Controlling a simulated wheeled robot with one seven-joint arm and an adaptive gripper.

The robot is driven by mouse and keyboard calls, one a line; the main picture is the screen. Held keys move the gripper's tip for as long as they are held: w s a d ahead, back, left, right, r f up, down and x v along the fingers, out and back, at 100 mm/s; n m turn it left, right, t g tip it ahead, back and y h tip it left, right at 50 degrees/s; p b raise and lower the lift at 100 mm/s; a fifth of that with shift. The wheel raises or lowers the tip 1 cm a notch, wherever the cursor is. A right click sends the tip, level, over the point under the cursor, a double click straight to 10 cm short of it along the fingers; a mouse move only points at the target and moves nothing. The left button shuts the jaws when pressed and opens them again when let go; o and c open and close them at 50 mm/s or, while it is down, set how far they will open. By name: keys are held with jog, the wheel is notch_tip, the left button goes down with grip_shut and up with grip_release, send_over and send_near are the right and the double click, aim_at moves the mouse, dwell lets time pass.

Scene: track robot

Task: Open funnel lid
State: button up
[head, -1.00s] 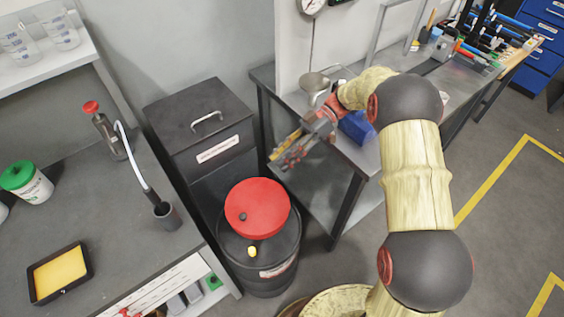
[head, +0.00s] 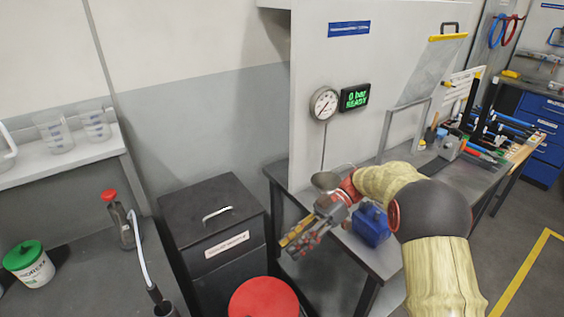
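The funnel lid is the round red cover (head: 264,299) on the black drum at the bottom middle of the head view. Only its upper part shows and it looks shut; the drum below is cut off by the picture's edge. My gripper (head: 291,246) is above and behind the red lid, in front of the workbench, and does not touch the lid. Its fingers point down and left. They appear close together, but whether they are open or shut is too small to tell. I see nothing clearly held in it.
A black waste bin (head: 213,225) with a handle stands just left of my gripper. The grey workbench (head: 392,258) carries a blue box (head: 371,224) close to my wrist. A left counter (head: 85,285) holds a green-lidded tub (head: 28,262) and a red-capped bottle (head: 118,222).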

jog(key=s+d+f+m+t+h, duration=0.3)
jog(key=s+d+f+m+h, duration=0.3)
jog(key=m, duration=0.9)
jog(key=s+d+r+m+t+h, duration=0.2)
jog(key=s+d+r+t, duration=0.1)
jog(key=s+r, duration=0.4)
jog(key=s+d+r+m+t+h, duration=0.3)
jog(key=s+r+t, duration=0.3)
jog(key=s+r, duration=0.2)
jog(key=shift+s+d+t+h, duration=0.3)
jog(key=shift+s+d, duration=0.45)
jog(key=shift+s, duration=0.45)
jog(key=shift+a+r, duration=0.1)
jog(key=shift+r, duration=0.3)
